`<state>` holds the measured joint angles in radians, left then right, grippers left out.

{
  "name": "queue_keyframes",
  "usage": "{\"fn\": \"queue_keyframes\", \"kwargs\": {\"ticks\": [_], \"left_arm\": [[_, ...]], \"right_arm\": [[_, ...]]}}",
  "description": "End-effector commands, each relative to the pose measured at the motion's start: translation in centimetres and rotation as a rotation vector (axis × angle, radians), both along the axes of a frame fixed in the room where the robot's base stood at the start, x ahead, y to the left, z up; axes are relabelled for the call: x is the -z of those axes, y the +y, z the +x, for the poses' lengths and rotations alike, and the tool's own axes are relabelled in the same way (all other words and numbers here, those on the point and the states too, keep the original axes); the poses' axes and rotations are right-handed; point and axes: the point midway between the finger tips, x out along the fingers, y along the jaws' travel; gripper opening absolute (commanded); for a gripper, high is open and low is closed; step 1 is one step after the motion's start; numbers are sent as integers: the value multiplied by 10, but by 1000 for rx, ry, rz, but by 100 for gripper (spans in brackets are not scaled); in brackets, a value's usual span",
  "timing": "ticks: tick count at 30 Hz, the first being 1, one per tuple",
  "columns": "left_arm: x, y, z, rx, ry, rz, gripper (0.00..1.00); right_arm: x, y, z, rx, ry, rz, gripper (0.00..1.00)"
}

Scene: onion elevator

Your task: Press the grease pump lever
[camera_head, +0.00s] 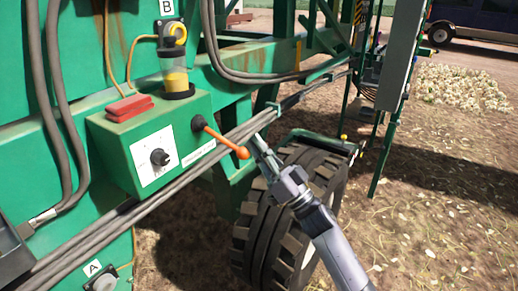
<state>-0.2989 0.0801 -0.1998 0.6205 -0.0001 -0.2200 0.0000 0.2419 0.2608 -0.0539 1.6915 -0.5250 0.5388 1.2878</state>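The grease pump lever is an orange rod (223,139) with a round orange knob at its end. It sticks out to the right and slightly down from a black boot on the green pump box (125,150). My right gripper (260,148) comes up from the lower right, its tip just right of the knob. I cannot tell whether it touches the knob. Its fingers look narrow from this side, and whether they are open or shut is unclear. My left gripper cannot be made out.
A clear reservoir with yellow grease (176,80) and a red block (129,107) sit on the box. Grey hoses (205,168) run just below the lever. A black tyre (270,235) stands behind my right arm. Open ground (445,215) lies to the right.

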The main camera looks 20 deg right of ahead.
Motion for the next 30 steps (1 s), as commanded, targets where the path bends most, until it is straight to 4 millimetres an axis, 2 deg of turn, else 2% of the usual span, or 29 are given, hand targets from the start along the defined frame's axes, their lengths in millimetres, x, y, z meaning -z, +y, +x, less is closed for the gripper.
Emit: {"fn": "queue_keyframes", "kwargs": {"ticks": [1,2,3,9,15,30], "left_arm": [[-10,0,-1,0,1,-1,40],[0,-1,-2,0,1,-1,40],[4,-1,-4,0,4,-1,40],[15,-1,-4,0,6,-1,40],[20,0,2,0,-1,0,40],[21,0,0,0,0,0,40]], "right_arm": [[-8,-2,1,3,5,-2,0],[8,-6,-6,3,9,-3,0],[15,-11,-13,3,8,-3,0],[37,-30,-42,3,4,0,0],[51,-42,-61,2,1,1,0],[53,-46,-67,1,-3,1,0]]}}
